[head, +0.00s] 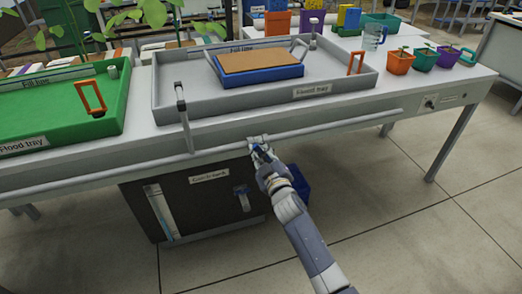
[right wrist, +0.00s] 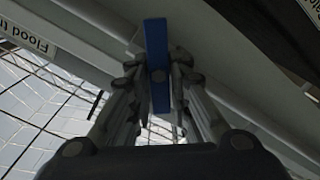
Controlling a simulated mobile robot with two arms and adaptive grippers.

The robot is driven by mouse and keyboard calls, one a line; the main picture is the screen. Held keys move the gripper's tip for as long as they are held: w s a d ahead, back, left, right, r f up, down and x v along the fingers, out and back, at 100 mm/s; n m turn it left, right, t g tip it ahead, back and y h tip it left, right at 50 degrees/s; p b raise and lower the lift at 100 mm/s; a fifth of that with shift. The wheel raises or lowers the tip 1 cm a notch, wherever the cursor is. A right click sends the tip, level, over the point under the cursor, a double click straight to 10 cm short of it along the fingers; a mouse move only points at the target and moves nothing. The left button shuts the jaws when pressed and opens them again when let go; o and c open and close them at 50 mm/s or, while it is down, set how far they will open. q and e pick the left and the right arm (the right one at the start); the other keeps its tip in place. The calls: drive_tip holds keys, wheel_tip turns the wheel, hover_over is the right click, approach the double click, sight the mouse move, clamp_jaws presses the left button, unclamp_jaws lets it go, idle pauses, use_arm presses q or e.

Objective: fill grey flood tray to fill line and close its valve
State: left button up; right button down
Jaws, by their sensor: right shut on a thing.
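The grey flood tray (head: 200,108) stands on the bench, with a "Flood tray" label on its front wall and a fill line label on its back wall. I cannot make out any water in it. My right gripper (head: 258,148) is at the pipe along the bench front, below the tray. It is shut on a blue lever (right wrist: 157,65), which stands between the fingers in the right wrist view (right wrist: 155,82). In the head view the gripper mostly hides this lever. My left gripper is not in view.
A blue tray with a brown top (head: 262,74) sits in the grey tray. A grey upright handle (head: 182,105) and an orange handle (head: 356,62) are at its sides. A green flood tray (head: 60,115) is left.

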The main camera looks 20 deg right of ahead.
idle(0.4)
drive_tip(key=c, duration=1.6)
unclamp_jaws()
drive_tip(key=shift+o, duration=0.2)
drive_tip(key=shift+s, duration=0.1)
drive_tip(key=s, duration=1.2)
drive_tip(key=shift+d, duration=0.2)
drive_tip(key=shift+w, duration=0.1)
